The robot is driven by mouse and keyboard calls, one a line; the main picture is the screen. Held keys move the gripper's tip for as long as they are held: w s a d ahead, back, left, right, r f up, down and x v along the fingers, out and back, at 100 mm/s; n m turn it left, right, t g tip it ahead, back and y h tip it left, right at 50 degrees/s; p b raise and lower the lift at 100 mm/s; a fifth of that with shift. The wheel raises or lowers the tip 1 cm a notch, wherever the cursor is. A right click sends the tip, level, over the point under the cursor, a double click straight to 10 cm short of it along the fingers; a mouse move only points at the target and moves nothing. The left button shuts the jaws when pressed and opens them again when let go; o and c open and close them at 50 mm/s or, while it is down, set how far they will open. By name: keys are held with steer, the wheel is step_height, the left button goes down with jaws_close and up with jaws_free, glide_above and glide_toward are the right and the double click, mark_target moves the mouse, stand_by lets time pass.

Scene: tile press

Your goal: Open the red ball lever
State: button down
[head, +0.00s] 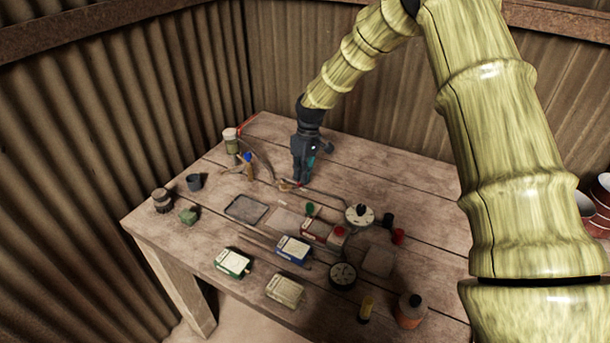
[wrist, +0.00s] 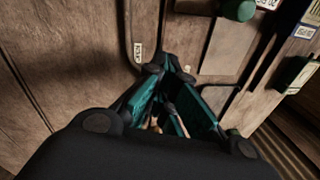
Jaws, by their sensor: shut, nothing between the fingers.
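My gripper (head: 300,180) points down over the back middle of the table, with its fingers drawn together and nothing held. In the wrist view its teal-padded fingers (wrist: 168,72) meet near the middle. A red rounded knob (head: 338,231) stands to the right and front of the gripper, apart from it; it may be the red ball lever, but its shaft is too small to make out. A green ball (head: 310,208) stands between the gripper and the red knob, and a green knob shows in the wrist view (wrist: 238,9).
A round pale dial (head: 359,216) and a black gauge (head: 343,275) stand to the right of the middle. Small boxes (head: 293,250) and a tray (head: 246,208) lie in front. An orange bottle (head: 409,311) is at front right. The table's back right (head: 400,180) is mostly clear.

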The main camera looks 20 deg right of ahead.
steer(key=c, duration=2.2)
jaws_free()
steer(key=shift+s+f, duration=0.25)
steer(key=shift+f, duration=0.25)
steer(key=shift+s+f, duration=0.2)
steer(key=shift+f, duration=0.25)
steer(key=o, duration=0.9)
steer(key=shift+w+a+f, duration=0.1)
steer(key=shift+w+f, duration=0.25)
steer(key=shift+w, duration=0.15)
steer(key=shift+r, duration=0.4)
steer(key=shift+w, duration=0.1)
steer(key=shift+r, duration=0.1)
steer(key=shift+d+r, duration=0.2)
steer(key=shift+r, duration=0.05)
steer(key=r, duration=0.3)
steer(key=d+r, duration=0.1)
steer(key=r, duration=0.3)
steer(key=w+r, duration=0.1)
steer(key=r, duration=0.3)
steer(key=shift+w+d+r, duration=0.1)
steer(key=shift+d, duration=0.3)
